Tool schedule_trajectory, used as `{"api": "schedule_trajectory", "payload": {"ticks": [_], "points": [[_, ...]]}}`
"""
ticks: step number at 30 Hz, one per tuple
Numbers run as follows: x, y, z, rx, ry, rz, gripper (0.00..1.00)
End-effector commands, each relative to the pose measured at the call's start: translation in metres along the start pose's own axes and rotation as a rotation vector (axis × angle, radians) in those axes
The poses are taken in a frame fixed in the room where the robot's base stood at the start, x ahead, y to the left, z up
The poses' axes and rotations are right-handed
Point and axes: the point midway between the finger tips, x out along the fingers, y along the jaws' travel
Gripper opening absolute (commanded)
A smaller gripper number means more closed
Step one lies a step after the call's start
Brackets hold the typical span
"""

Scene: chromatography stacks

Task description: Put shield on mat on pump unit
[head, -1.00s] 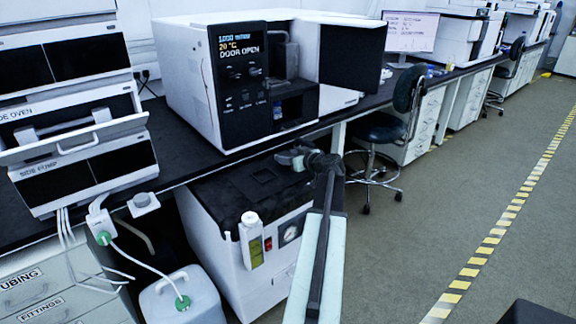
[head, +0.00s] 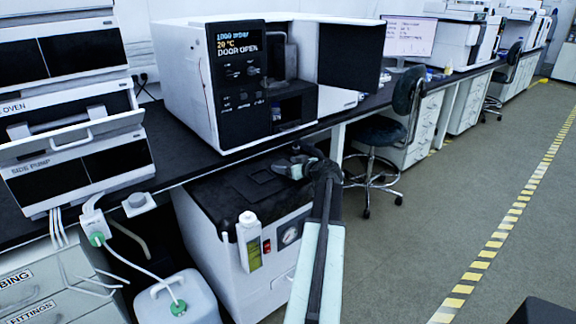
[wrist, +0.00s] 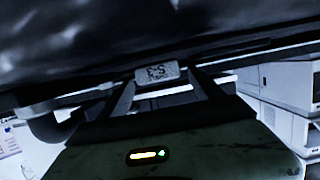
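My gripper (head: 297,166) is low over the right rear part of the black top of the white floor unit with a gauge, apparently the pump unit (head: 206,222). A dark square patch, probably the mat (head: 256,183), lies on that top, left of the gripper. In the wrist view my two fingers (wrist: 160,84) close on a small grey labelled block (wrist: 157,73), seemingly the shield. It shows only as a small grey shape at the gripper in the head view. Whether it touches the top cannot be told.
The bench (head: 183,165) overhangs the unit's rear, with a white instrument (head: 185,85) reading "DOOR OPEN" above. A bottle (head: 249,240) is on the unit's front. A white canister (head: 165,300) stands left, a stool (head: 376,135) right.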

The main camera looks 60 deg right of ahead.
Motion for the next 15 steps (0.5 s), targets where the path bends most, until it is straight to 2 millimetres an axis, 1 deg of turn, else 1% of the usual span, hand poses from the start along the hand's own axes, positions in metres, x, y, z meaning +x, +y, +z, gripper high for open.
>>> {"api": "schedule_trajectory", "payload": {"ticks": [5,8,11,15], "points": [[0.0,0.0,0.0,0.0,0.0,0.0,0.76],[-0.002,0.0,-0.006,0.0,0.0,0.0,0.76],[-0.019,-0.001,-0.005,0.001,0.0,0.002,0.76],[-0.055,-0.002,-0.006,0.001,0.0,0.003,0.76]]}}
